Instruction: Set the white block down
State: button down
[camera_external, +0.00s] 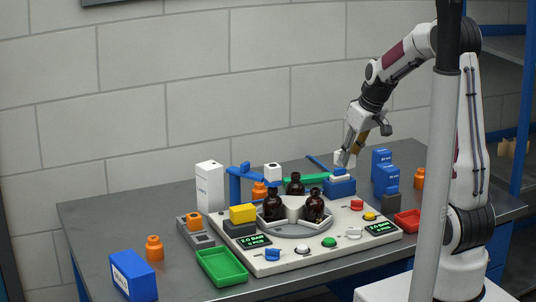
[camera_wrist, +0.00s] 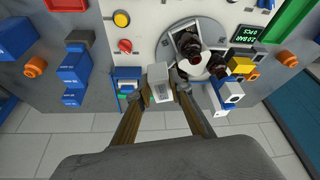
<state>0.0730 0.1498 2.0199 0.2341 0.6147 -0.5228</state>
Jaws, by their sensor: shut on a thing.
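My gripper (camera_external: 347,157) is shut on a white block (camera_wrist: 160,75), which shows between the two fingertips in the wrist view. In the external view the fingers point down above the back right of the station, and the white block (camera_external: 340,158) is small and partly hidden there. Just below it stands a blue block with a white top (camera_external: 340,187). In the wrist view this blue piece (camera_wrist: 127,85) lies just left of the held block. The held block appears above the surface; I cannot tell the exact gap.
Several amber bottles (camera_external: 273,207) stand in a grey round holder (camera_external: 291,229) on the white station. Blue boxes (camera_external: 386,181) stand to the right. A white box (camera_external: 209,186), a green tray (camera_external: 221,267) and a red tray (camera_external: 407,222) are also on the table.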

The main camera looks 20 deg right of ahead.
jog(key=shift+w+d+m, duration=0.3)
jog(key=shift+w+m, duration=0.05)
jog(key=shift+m, duration=0.15)
jog(key=s+f+m+h, duration=0.1)
jog(key=s+f+m, duration=0.1)
jog(key=f, duration=0.7)
jog(key=shift+s+a, duration=0.3)
jog(key=shift+s, duration=0.25)
jog(key=shift+w+f, duration=0.1)
jog(key=w+d, duration=0.1)
jog(key=w, duration=2.7)
jog(key=shift+w+f, duration=0.2)
jog(key=shift+f, duration=0.05)
